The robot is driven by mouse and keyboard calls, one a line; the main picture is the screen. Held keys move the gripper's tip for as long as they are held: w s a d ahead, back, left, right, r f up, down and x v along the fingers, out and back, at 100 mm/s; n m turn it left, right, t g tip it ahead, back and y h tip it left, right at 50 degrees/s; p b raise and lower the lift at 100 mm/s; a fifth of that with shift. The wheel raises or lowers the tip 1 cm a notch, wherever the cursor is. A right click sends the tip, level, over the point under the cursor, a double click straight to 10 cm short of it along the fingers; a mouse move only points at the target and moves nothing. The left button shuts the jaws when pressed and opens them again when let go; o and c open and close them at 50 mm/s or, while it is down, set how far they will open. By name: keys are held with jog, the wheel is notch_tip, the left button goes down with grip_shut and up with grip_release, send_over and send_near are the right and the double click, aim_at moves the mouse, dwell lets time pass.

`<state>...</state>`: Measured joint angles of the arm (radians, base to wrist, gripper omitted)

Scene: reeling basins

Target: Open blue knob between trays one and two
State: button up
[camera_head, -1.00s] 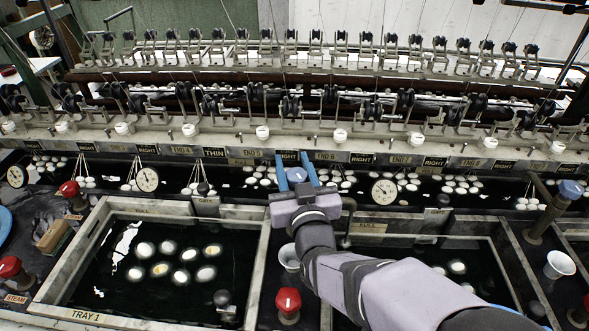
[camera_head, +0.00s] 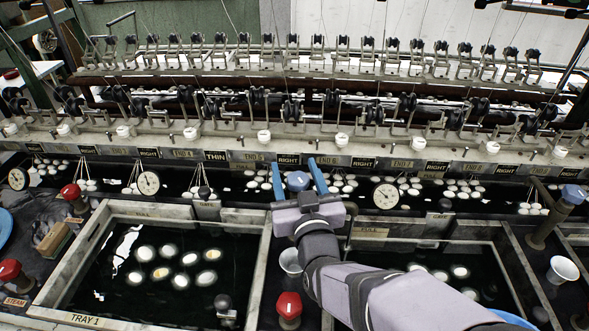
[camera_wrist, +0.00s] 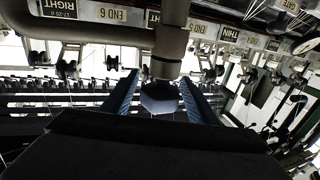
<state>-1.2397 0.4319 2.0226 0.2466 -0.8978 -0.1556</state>
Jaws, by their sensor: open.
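The blue knob (camera_head: 297,181) stands at the back between tray 1 (camera_head: 88,320) and the tray to its right (camera_head: 505,262). My gripper (camera_head: 295,163) is open, with one blue finger on each side of the knob. In the wrist view the knob (camera_wrist: 160,98) sits between the two fingers (camera_wrist: 157,92), below a thick grey pipe (camera_wrist: 170,40). A gap shows on both sides, so the fingers look apart from it. My arm hides part of the right tray and of the strip between the trays.
A red knob (camera_head: 289,306) and a white cup (camera_head: 290,262) stand on the strip beside my arm. Another blue knob (camera_head: 573,194) is at the far right, and red knobs (camera_head: 71,192) are at the left. The reeling frame with END labels (camera_head: 325,160) runs behind.

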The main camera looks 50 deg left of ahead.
aim_at(300, 189)
jog(key=shift+b+v, duration=0.6)
jog(key=shift+v, duration=2.6)
